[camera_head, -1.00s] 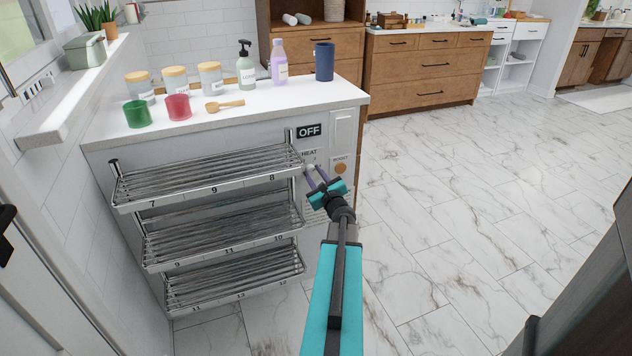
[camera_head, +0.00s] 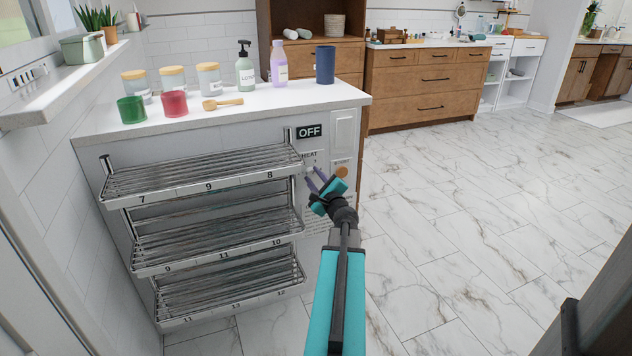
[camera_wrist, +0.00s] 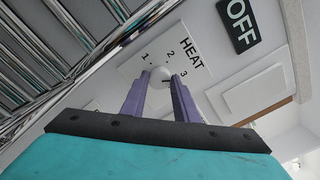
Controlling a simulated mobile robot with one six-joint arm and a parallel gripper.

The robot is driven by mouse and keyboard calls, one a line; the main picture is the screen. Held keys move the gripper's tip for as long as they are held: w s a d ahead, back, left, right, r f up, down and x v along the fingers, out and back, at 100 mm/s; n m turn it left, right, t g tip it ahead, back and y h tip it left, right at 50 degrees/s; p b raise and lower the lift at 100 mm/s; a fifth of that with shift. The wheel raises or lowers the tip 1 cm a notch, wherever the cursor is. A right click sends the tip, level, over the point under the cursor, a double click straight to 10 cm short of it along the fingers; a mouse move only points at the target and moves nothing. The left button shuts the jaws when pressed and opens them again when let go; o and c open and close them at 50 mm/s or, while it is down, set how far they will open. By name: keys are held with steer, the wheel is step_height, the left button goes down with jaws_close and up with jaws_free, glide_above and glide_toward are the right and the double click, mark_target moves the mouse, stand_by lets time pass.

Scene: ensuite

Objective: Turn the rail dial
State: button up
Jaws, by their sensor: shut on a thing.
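The rail dial is a small round white knob (camera_wrist: 160,85) on the panel, with the word HEAT and the numbers 1, 2 and 3 around it in the wrist view. A dark mark shows on its face. My gripper (camera_head: 315,175) has purple fingers, one on each side of the knob in the wrist view (camera_wrist: 160,95), and is shut on it. In the head view the fingertips are at the panel, right of the top rack, and mostly cover the knob.
The OFF display (camera_head: 309,132) is above the dial. The metal towel rack (camera_head: 205,172) with several tiers is close on the left. An orange round button (camera_head: 341,171) is just to the right. The marble floor (camera_head: 460,220) is clear at right.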

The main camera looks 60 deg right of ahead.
steer(key=shift+s+d+f, duration=0.1)
steer(key=shift+s+d, duration=0.05)
steer(key=o, duration=1.1)
steer(key=shift+c, duration=0.2)
steer(key=shift+v, duration=1.15)
steer(key=p+v, duration=0.4)
steer(key=v, duration=0.2)
steer(key=p, duration=0.3)
steer(key=shift+s+a, duration=0.2)
steer(key=shift+a, duration=0.15)
